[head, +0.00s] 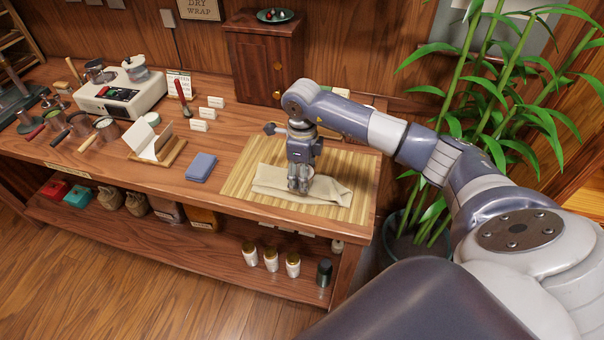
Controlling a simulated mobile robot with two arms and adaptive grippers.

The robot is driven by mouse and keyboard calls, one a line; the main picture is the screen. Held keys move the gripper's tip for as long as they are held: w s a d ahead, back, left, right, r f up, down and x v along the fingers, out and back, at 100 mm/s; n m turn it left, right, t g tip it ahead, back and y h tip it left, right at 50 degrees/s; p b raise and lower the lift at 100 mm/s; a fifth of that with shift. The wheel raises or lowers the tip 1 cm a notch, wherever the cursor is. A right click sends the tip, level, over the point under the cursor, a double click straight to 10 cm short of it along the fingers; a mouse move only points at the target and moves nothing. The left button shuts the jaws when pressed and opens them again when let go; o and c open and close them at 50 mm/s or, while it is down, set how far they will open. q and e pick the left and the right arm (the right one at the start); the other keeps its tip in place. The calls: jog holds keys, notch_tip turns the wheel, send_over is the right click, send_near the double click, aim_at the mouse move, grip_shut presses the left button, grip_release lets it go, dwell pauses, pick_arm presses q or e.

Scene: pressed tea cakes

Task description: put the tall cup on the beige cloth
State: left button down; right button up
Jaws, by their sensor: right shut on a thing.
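The beige cloth (325,190) lies folded and a little rumpled on the slatted bamboo mat (240,180), near the right end of the wooden table. My right gripper (300,186) points straight down over the left part of the cloth. It is shut on a small pale grey thing, which looks to be the tall cup, mostly hidden by the fingers. I cannot tell whether the cup's base touches the cloth. My left gripper is not in view.
A blue folded cloth (201,167) lies left of the mat. A wooden cabinet (262,65) stands behind the mat. A white machine (122,95) and a paper holder (155,145) stand further left. A bamboo plant (480,95) rises beyond the table's right end.

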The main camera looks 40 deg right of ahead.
jog(key=shift+s+f+b, duration=0.2)
jog(key=shift+f+b, duration=0.1)
jog(key=shift+f, duration=0.25)
jog(key=shift+c, duration=1.3)
jog(key=o, duration=1.5)
jog(key=shift+o, duration=0.4)
jog(key=shift+w+f, duration=0.1)
jog(key=shift+w, duration=0.15)
